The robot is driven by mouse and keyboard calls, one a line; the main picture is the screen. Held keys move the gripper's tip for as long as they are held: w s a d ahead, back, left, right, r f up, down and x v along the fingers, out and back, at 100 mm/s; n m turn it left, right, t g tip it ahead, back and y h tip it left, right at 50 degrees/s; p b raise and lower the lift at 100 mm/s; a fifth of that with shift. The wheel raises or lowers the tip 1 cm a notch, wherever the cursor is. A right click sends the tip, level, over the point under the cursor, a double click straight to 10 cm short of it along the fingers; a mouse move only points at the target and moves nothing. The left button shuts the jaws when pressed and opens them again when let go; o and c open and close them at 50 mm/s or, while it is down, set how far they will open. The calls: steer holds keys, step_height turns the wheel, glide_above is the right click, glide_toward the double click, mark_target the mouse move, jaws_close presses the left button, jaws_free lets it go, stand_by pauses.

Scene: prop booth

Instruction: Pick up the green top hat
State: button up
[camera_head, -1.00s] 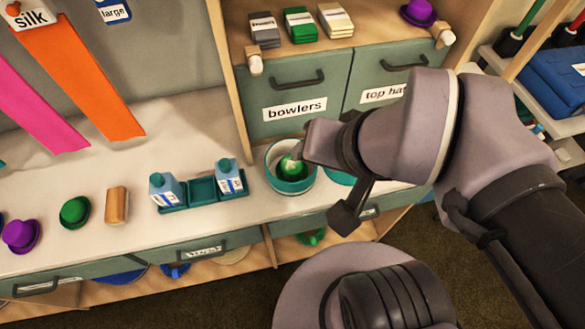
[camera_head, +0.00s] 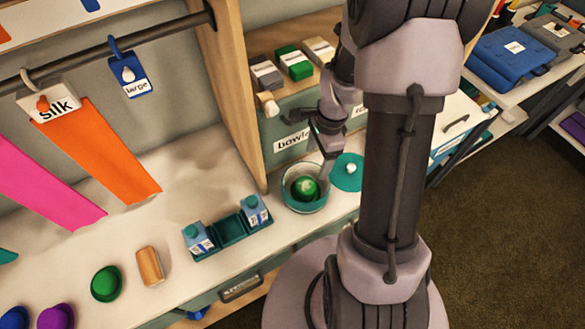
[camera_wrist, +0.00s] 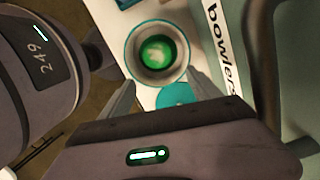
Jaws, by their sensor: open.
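A green rounded object (camera_head: 306,188) sits inside a teal-rimmed round bowl (camera_head: 290,203) on the counter. It also shows in the wrist view (camera_wrist: 157,52), with a pale patch on top; I cannot tell whether it is a top hat. Another green hat (camera_head: 106,284), domed and bowler-like, lies on the counter at the lower left. My gripper (camera_head: 326,158) is above and just beyond the bowl. In the wrist view my gripper (camera_wrist: 162,92) has its fingers spread apart and empty, with the bowl ahead of them.
A teal lid (camera_head: 348,172) with a pale knob lies right of the bowl. A teal tray (camera_head: 229,229) with cartons stands to its left. A wooden divider (camera_head: 228,88) and a drawer labelled bowlers (camera_head: 280,130) rise behind.

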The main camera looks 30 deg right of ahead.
mark_target(307, 184)
steer(key=f+b, duration=0.1)
steer(key=f, duration=0.2)
steer(key=f+b, duration=0.1)
steer(key=f, duration=0.2)
steer(key=a+f, duration=0.1)
steer(key=f, duration=0.2)
steer(key=shift+b, duration=0.4)
steer(key=f+b, duration=0.1)
steer(key=a+f+b, duration=0.1)
steer(key=f, duration=0.1)
steer(key=a+f+b, duration=0.1)
steer(key=f, duration=0.1)
steer(key=shift+w+f, duration=0.1)
steer(key=shift+f, duration=0.1)
steer(key=shift+r, duration=0.1)
steer(key=c, duration=1.1)
